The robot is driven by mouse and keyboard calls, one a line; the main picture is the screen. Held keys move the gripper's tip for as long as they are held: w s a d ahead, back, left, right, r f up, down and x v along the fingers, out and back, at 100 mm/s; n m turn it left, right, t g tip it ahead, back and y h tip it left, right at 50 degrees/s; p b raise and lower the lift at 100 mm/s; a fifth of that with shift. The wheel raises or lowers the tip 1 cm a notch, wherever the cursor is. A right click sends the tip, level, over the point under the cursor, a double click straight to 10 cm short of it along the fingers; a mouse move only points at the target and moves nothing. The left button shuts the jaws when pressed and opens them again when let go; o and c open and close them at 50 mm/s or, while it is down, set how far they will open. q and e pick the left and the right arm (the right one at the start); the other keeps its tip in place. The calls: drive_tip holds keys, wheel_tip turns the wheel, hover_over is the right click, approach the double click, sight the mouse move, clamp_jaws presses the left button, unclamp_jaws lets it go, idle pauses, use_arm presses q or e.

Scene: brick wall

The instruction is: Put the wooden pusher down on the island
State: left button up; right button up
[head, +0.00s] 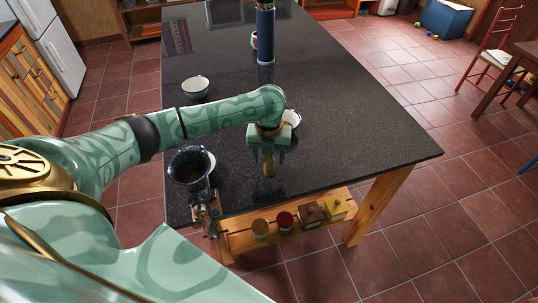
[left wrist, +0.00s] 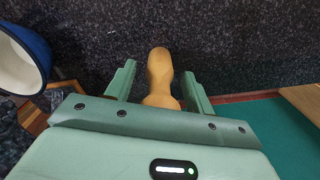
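The wooden pusher (head: 269,166) is a tan, rounded wooden piece below my left gripper, over the near part of the dark speckled island (head: 335,120). My left gripper (head: 269,150) points down over the island top. In the left wrist view the pusher (left wrist: 160,72) lies between the two green fingers (left wrist: 158,82), with a dark gap on each side. The fingers look open around it. I cannot tell whether the pusher's end touches the island top. My right gripper is not in view.
A dark grinder (head: 188,168) is at the island's near left edge. A white bowl (head: 195,87) stands farther back, and another white dish (head: 291,118) is partly hidden behind my gripper. The island's right side is clear.

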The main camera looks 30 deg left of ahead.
use_arm(q)
wheel_tip(320, 180, up, 12)
drive_tip(key=p, duration=0.3)
drive_tip(key=shift+r+p, duration=0.15)
drive_tip(key=shift+p, duration=0.15)
